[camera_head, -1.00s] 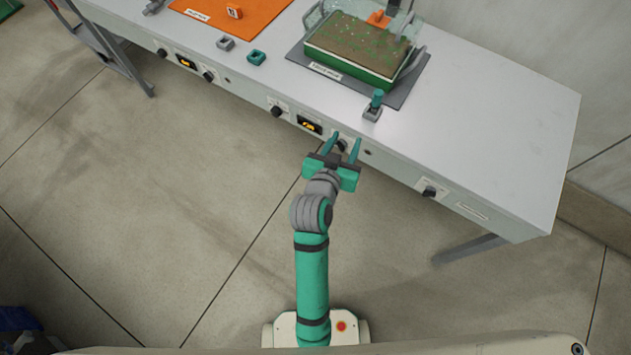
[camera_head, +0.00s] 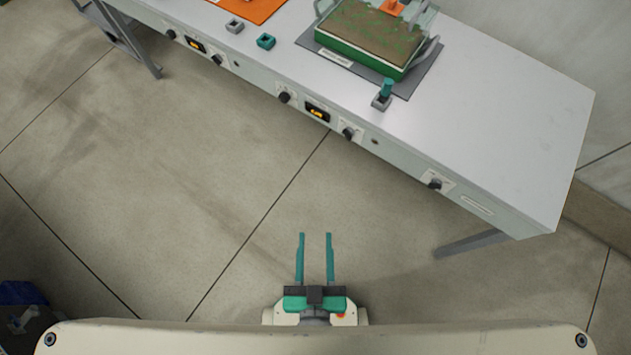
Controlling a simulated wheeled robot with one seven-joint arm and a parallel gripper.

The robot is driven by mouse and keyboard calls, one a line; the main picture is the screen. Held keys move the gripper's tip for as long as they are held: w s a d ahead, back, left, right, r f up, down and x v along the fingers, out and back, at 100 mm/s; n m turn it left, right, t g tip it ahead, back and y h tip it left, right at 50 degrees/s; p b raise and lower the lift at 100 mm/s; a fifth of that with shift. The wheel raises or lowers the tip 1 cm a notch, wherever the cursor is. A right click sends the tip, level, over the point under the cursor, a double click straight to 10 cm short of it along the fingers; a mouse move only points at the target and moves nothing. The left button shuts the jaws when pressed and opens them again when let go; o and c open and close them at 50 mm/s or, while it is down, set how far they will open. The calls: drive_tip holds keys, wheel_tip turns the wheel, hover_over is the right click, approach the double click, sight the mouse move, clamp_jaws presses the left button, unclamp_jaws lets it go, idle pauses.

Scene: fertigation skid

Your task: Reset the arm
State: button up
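My gripper (camera_head: 315,237) is over the floor at the bottom middle, close to my own base. Its two teal fingers are apart and point up the picture toward the bench, with nothing between them. It is well clear of the bench front. Most of my arm is hidden behind or below the gripper.
A long bench (camera_head: 480,120) crosses the upper picture, with several knobs such as this one (camera_head: 348,133) and lit displays (camera_head: 317,112) on its front. A green planted tray (camera_head: 365,38) sits on a dark mat (camera_head: 425,75). A teal-topped switch (camera_head: 383,95) stands nearby. Open floor (camera_head: 200,190) lies between.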

drive_tip(key=shift+s+r, duration=0.35)
drive_tip(key=shift+s, duration=0.2)
drive_tip(key=shift+s+r, duration=0.3)
drive_tip(key=shift+s, duration=0.25)
drive_tip(key=shift+w, duration=0.1)
drive_tip(key=shift+c, duration=0.3)
drive_tip(key=shift+c, duration=0.7)
drive_tip(key=shift+a, duration=0.1)
